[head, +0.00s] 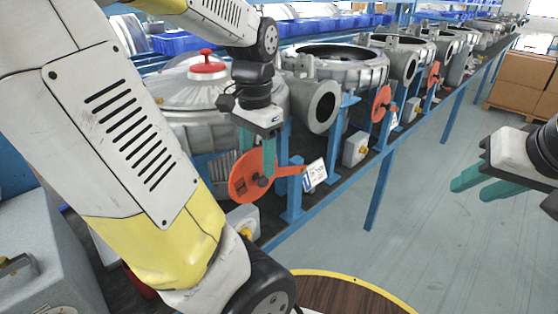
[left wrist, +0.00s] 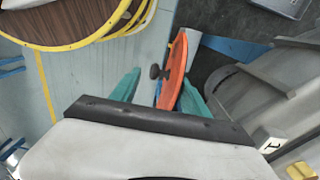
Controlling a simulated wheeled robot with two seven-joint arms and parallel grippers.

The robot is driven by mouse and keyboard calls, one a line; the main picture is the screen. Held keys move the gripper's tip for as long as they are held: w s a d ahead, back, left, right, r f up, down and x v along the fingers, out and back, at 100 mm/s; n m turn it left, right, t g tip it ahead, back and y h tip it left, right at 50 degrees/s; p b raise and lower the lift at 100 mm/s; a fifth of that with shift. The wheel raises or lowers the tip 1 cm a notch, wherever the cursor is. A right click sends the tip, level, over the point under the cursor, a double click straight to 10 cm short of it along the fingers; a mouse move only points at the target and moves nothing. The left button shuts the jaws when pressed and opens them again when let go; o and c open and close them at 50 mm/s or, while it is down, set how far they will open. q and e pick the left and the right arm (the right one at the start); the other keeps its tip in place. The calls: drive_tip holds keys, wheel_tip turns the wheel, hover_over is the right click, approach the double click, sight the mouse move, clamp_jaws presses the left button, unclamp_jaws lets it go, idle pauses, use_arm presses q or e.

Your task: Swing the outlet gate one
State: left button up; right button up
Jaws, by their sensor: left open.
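The orange outlet gate (head: 241,184) is a round disc with a dark knob, on an arm from a blue post beside the nearest blower housing. In the left wrist view the gate (left wrist: 177,62) shows almost edge-on, with its knob (left wrist: 155,71) standing out to the left. My left gripper (head: 257,163) is open and points down at the gate. In the left wrist view its fingers (left wrist: 160,90) stand apart on either side of the disc; I cannot tell whether they touch it. My right gripper (head: 486,184) is open and empty at the right, over the floor.
The nearest housing (head: 208,92) has a red-knobbed lid. A white tag (head: 315,174) hangs beside the gate. More housings and orange gates (head: 381,103) line the blue bench going back. Cardboard boxes (head: 524,82) stand back right.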

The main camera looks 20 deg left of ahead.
sight(259, 179)
use_arm(q)
drive_tip(key=shift+f, duration=1.9)
clamp_jaws()
